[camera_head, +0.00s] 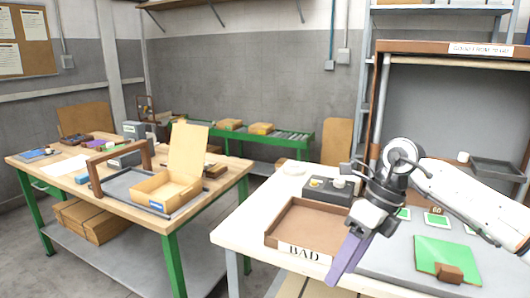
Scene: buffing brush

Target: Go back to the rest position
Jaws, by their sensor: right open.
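My right gripper (346,262) hangs from the white arm that comes in from the right. Its long purple finger part points down in front of the right edge of the BAD tray. The jaws are open, and I see nothing held between them. A small brown block (449,273), perhaps the buffing brush, rests at the front edge of a green pad (446,253) on the right table, to the right of the gripper and apart from it. My left gripper is not in view.
The brown BAD tray (302,251) looks empty. Behind it is a dark control box (328,190). The left table (208,194) holds an open cardboard box (166,190) and a grey tray with a wooden handle. A metal shelf stands behind my arm.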

